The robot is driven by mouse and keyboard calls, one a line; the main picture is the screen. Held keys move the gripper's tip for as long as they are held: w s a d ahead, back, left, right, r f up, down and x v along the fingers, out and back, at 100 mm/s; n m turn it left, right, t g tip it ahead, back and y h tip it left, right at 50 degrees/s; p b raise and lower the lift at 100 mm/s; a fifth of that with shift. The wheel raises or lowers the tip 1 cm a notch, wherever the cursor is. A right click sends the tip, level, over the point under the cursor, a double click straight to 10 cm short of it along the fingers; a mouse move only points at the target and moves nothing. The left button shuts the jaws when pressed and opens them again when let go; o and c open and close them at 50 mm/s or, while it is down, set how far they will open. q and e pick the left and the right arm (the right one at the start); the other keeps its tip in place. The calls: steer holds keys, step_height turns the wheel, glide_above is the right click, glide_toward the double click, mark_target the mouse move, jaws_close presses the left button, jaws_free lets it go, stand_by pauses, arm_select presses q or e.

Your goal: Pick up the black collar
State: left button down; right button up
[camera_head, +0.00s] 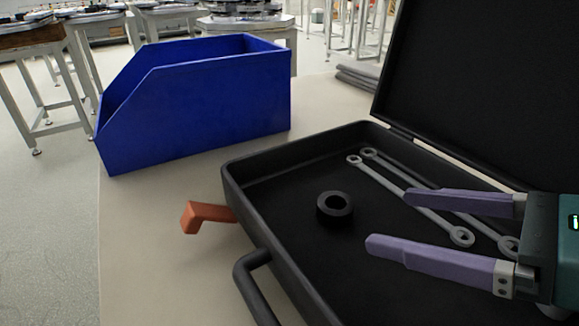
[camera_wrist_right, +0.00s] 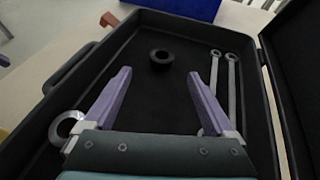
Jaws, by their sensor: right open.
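The black collar (camera_head: 335,207) lies flat on the dark floor of the open black case (camera_head: 232,182). In the right wrist view the collar (camera_wrist_right: 161,59) lies beyond my fingertips, roughly between their lines. My right gripper (camera_head: 387,219) comes in from the right over the case, with its two purple fingers apart and nothing between them. The fingers point toward the collar and are apart from it. In the right wrist view my right gripper (camera_wrist_right: 159,76) is also open and empty. My left gripper does not show.
Two grey wrenches (camera_head: 405,195) lie in the case behind the collar. A silver ring (camera_wrist_right: 66,127) lies near the left finger in the wrist view. The raised lid (camera_head: 480,90) stands at right. A blue bin (camera_head: 200,105) and an orange latch (camera_head: 205,215) are at left.

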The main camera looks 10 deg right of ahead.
mark_target(345, 207)
steer(key=x, duration=0.2)
steer(key=shift+w+a+f, duration=0.1)
steer(key=shift+w+a, duration=0.1)
steer(key=shift+w, duration=0.1)
steer(key=shift+w+a+f+b, duration=0.3)
steer(key=shift+w+f+b, duration=0.05)
steer(key=shift+w+b, duration=0.15)
steer(key=b+x, duration=0.1)
steer(key=x, duration=0.2)
steer(key=shift+w+f, duration=0.15)
steer(key=shift+w, duration=0.1)
steer(key=shift+w+a+f, duration=0.1)
steer(key=shift+w+a, duration=0.1)
steer(key=shift+a, duration=0.05)
steer(key=shift+c, duration=0.2)
steer(key=c, duration=0.6)
jaws_close()
